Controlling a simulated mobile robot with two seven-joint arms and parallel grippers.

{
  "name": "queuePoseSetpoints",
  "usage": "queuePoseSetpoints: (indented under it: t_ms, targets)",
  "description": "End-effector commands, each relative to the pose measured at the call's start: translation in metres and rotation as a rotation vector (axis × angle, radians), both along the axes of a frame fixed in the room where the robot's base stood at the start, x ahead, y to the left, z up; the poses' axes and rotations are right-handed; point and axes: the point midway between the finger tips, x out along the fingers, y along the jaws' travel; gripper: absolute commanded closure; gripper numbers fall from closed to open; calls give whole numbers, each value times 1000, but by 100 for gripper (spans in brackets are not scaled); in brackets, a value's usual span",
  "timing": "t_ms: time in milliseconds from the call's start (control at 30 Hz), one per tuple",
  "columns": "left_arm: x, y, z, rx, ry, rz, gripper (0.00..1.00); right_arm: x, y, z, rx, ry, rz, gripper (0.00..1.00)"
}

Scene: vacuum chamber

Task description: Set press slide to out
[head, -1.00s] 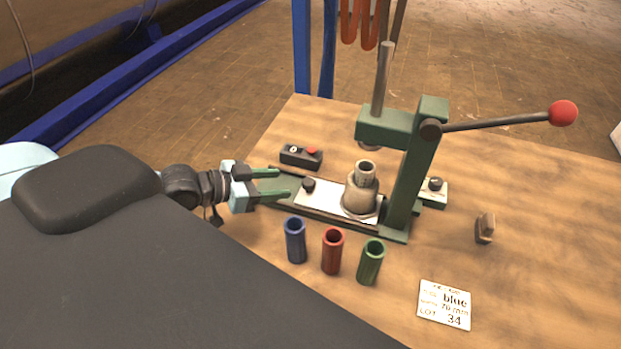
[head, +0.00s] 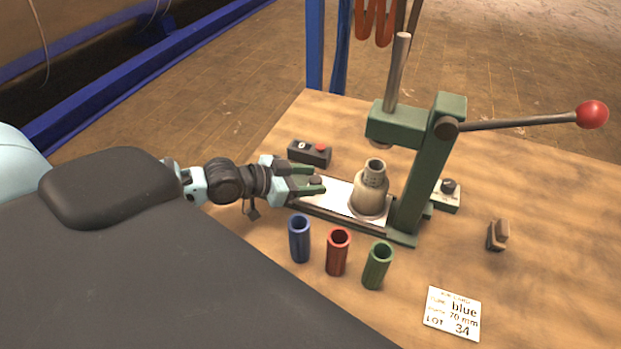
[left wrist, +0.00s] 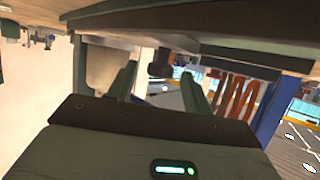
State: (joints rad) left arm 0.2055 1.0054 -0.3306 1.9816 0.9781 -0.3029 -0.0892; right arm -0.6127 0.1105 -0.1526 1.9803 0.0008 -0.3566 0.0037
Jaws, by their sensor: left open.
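The press slide is a pale plate (head: 338,189) on a green rail at the foot of the green press (head: 424,170). It carries a beige holder (head: 369,198) with a grey sleeve standing in it, close to the press column. A dark knob (head: 316,181) stands at the slide's left end and also shows in the left wrist view (left wrist: 160,62). My left gripper (head: 319,180) is open, with its green fingers on either side of the knob. Whether they touch it I cannot tell. My right gripper is not in view.
A black button box (head: 309,153) stands just behind my left gripper. Blue (head: 299,240), red (head: 338,252) and green (head: 377,266) tubes stand in front of the rail. The press lever's red ball (head: 591,114) is at the right. A label card (head: 452,313) lies in front.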

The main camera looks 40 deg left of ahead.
Motion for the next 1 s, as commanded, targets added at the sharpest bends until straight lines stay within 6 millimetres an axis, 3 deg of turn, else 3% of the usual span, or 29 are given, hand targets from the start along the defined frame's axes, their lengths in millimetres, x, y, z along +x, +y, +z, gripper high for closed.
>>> queuePoseSetpoints:
  t_ms: [367, 733, 1000]
  targets:
    - [3, -2, -1, 0, 0, -1, 50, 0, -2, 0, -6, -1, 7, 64]
    - [2, -2, -1, 0, 0, -1, 98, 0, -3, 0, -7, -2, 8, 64]
    - [4, -2, -2, 0, 1, -1, 100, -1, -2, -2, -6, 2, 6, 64]
